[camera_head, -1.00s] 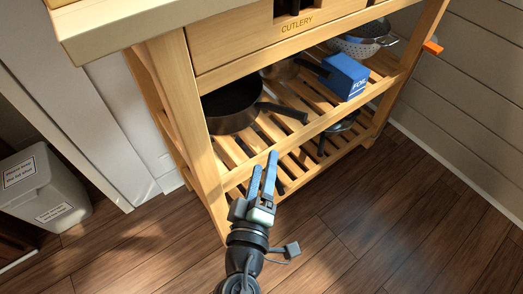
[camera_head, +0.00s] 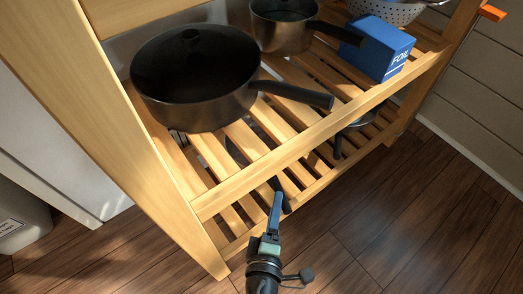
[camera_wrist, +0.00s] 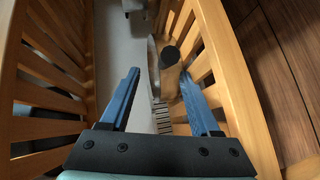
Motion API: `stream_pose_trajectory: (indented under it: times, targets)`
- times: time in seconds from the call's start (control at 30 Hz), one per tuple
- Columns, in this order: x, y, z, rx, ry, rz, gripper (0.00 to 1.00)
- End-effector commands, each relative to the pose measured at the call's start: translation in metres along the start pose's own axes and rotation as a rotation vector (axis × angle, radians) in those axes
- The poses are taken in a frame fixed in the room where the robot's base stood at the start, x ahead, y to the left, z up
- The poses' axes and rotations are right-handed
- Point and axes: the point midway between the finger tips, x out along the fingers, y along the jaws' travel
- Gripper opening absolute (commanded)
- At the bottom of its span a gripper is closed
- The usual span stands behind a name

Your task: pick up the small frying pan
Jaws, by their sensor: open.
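A small pan (camera_head: 362,120) shows partly on the lower slatted shelf at the right, its dark handle pointing toward the front edge. Another dark handle (camera_head: 284,197) shows at the lower shelf's front, beside my gripper (camera_head: 276,194); its pan is mostly hidden under the slats, so I cannot tell which is the small frying pan. In the wrist view my gripper (camera_wrist: 159,73) is open and empty, its blue fingers apart. A dark rounded handle end (camera_wrist: 170,57) lies just beyond the fingertips, roughly between them; contact is not seen.
The wooden cart's upper shelf (camera_head: 275,157) is close above my gripper. It bears a large dark pan (camera_head: 195,85), a smaller pot (camera_head: 283,30), a blue foil box (camera_head: 378,48) and a colander (camera_head: 390,10). The floor (camera_head: 400,220) in front is clear.

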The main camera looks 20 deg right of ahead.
Motion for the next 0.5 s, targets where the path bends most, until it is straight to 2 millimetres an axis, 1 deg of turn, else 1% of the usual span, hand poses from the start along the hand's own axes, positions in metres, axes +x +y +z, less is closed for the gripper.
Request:
stream_pose_trajectory:
  times: [0.03,0.1,0.37,0.5]
  targets:
    - [0.01,0.0,0.0,0.002,-0.002,0.003,0.63]
    - [0.019,0.0,0.0,0.001,-0.001,0.002,0.63]
    - [0.038,-0.003,-0.001,0.001,0.0,0.001,0.63]
    - [0.059,-0.009,-0.003,0.003,0.0,0.003,0.63]
